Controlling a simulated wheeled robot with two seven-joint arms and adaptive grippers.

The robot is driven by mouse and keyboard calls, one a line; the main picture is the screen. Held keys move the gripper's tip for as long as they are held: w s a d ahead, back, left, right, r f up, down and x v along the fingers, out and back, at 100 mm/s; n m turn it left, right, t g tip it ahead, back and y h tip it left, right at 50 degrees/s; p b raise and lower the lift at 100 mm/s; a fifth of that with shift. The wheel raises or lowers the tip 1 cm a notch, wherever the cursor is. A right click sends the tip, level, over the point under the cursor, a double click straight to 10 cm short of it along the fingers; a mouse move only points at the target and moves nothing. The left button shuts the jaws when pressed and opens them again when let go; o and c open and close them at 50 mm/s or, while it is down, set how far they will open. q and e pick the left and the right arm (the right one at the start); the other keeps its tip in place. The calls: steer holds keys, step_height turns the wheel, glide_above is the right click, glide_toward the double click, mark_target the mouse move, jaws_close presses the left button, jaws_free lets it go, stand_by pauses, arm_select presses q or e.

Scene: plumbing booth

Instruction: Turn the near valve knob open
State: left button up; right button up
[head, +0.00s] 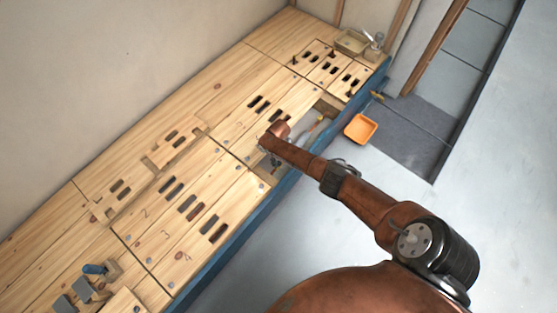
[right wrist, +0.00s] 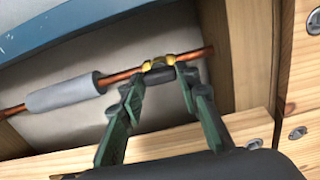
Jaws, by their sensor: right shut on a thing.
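In the right wrist view, a copper pipe (right wrist: 108,86) runs across an open compartment and carries a yellow brass valve (right wrist: 157,60). A short dark knob (right wrist: 158,71) sits on the valve, between the green fingertips of my right gripper (right wrist: 160,72). The fingers are closed on the knob from both sides. In the head view my right gripper (head: 272,164) reaches down into the opening in the bench, and my arm hides most of it and the valve there. My left gripper is not in view.
A grey sleeve (right wrist: 65,94) covers part of the pipe. A small yellow fitting (head: 320,119) shows farther along the opening. The wooden bench (head: 215,110) has slotted panels and a blue front edge (head: 232,245). An orange tray (head: 361,128) lies on the open floor to the right.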

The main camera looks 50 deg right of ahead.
mark_target(279, 162)
steer(key=shift+s+f+n, duration=0.15)
steer(key=shift+s+n, duration=0.05)
steer(key=shift+n, duration=0.1)
steer(key=o, duration=1.2)
steer(key=shift+w, duration=0.1)
steer(key=shift+c, duration=0.2)
steer(key=shift+r, duration=0.2)
step_height(279, 162, up, 12)
steer(key=shift+f, duration=0.15)
